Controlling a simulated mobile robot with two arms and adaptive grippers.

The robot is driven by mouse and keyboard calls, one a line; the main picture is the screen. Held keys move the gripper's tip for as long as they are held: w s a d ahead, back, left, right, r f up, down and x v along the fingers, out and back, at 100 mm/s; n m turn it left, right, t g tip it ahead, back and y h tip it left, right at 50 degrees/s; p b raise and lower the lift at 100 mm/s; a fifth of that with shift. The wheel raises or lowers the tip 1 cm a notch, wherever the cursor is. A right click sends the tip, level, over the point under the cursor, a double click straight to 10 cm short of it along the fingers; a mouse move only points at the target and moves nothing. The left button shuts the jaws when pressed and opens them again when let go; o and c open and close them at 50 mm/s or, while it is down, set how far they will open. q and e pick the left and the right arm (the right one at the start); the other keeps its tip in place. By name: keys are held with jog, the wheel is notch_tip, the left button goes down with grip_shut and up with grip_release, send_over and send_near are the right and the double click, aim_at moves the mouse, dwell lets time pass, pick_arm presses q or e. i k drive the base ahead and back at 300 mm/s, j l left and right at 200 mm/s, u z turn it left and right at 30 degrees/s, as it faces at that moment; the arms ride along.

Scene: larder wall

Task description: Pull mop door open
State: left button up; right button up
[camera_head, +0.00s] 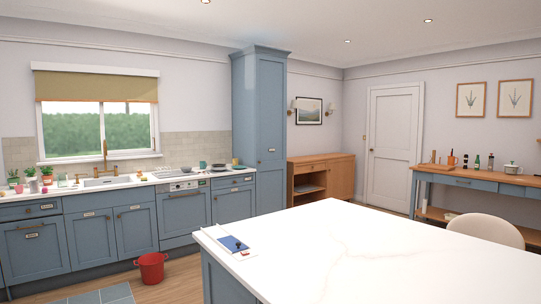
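A tall blue cupboard (258,130) stands at the right end of the counter run, and its front looks shut. A small pale label (271,150) sits on its front, too small to read. Blue base cabinet doors (34,252) under the counter also carry small labels that I cannot read, so I cannot tell for sure which door is the mop door. All these doors look shut. Neither of my grippers is in view.
A white-topped island (390,262) fills the right foreground. A red bucket (151,268) stands on the floor before the base cabinets. A wooden sideboard (340,175) is right of the tall cupboard. Wooden floor (185,275) shows between counter and island.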

aim_at(270, 72)
jog(key=i+j+u, duration=0.2)
jog(key=i+u, duration=0.6)
jog(key=i, duration=0.15)
jog(key=i+u, duration=0.35)
jog(key=i, duration=1.85)
jog(key=i+z, duration=0.15)
jog(key=i, duration=0.5)
jog(key=i+j+z, duration=0.15)
jog(key=i, duration=0.5)
jog(key=i+j+z, duration=0.15)
jog(key=i, duration=0.5)
jog(key=i+l+z, duration=0.15)
jog(key=z, duration=0.25)
jog(key=i+z, duration=0.65)
jog(key=z, duration=0.15)
jog(key=i+j+z, duration=0.2)
jog(key=z, duration=0.2)
jog(key=i+l+z, duration=0.1)
jog(key=i+z, duration=0.25)
jog(key=i, duration=0.2)
jog(key=i+z, duration=0.3)
jog(key=i, duration=0.3)
jog(key=i+u, duration=0.35)
jog(key=i, duration=0.2)
jog(key=i+l+u, duration=0.15)
jog(key=i+u, duration=0.2)
jog(key=i, duration=0.2)
jog(key=i+l+u, duration=0.25)
jog(key=i+u, duration=0.15)
jog(key=i, duration=0.15)
